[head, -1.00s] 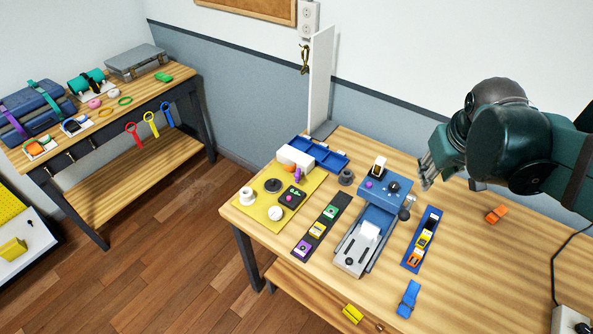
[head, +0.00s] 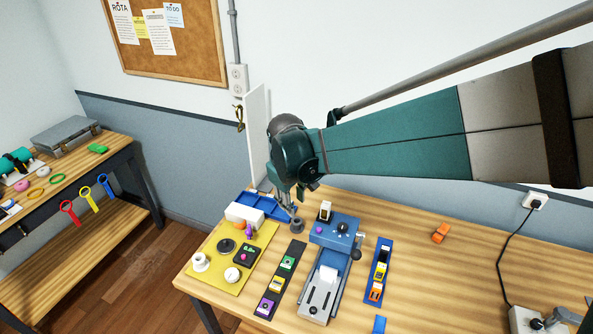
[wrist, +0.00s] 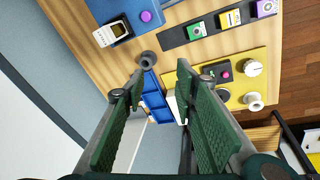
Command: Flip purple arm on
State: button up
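A small purple arm (head: 250,231) stands at the front of a white box (head: 243,215) on the yellow board (head: 207,281). The arm's exact tilt is too small to tell. My gripper (head: 290,207) is above the back of the table, to the right of the white box and near the blue tray (head: 264,204). In the wrist view my gripper (wrist: 166,90) has its two green-padded fingers wide apart with nothing held between them. That view shows the yellow board (wrist: 240,97) at right; my right finger hides most of the white box, and the purple arm is not visible there.
A grey cup-like piece (head: 297,226) stands close below my gripper. A blue machine (head: 335,235) and a dark strip with coloured blocks (head: 276,285) are to the right of the board. A white upright panel (head: 258,130) rises behind the tray.

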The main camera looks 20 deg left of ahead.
aim_at(247, 230)
jog(key=s+a+f+n+p, duration=0.1)
jog(key=a+f, duration=0.3)
jog(key=a, duration=0.4)
jog(key=s+a+f+n, duration=0.2)
jog(key=s+a+f, duration=0.2)
jog(key=a, duration=0.5)
jog(key=shift+s+f+n+g+h+p, duration=0.25)
jog(key=shift+f+n+g+h+p, duration=0.1)
jog(key=shift+f, duration=0.3)
jog(key=shift+w+d+f, duration=0.1)
jog(key=shift+w+f, duration=0.15)
jog(key=shift+f, duration=1)
jog(key=shift+w+f, duration=0.25)
jog(key=shift+f, duration=1.05)
jog(key=shift+w+d+f, duration=0.1)
jog(key=shift+w+f, duration=0.15)
jog(key=shift+f, duration=1)
jog(key=c, duration=0.9)
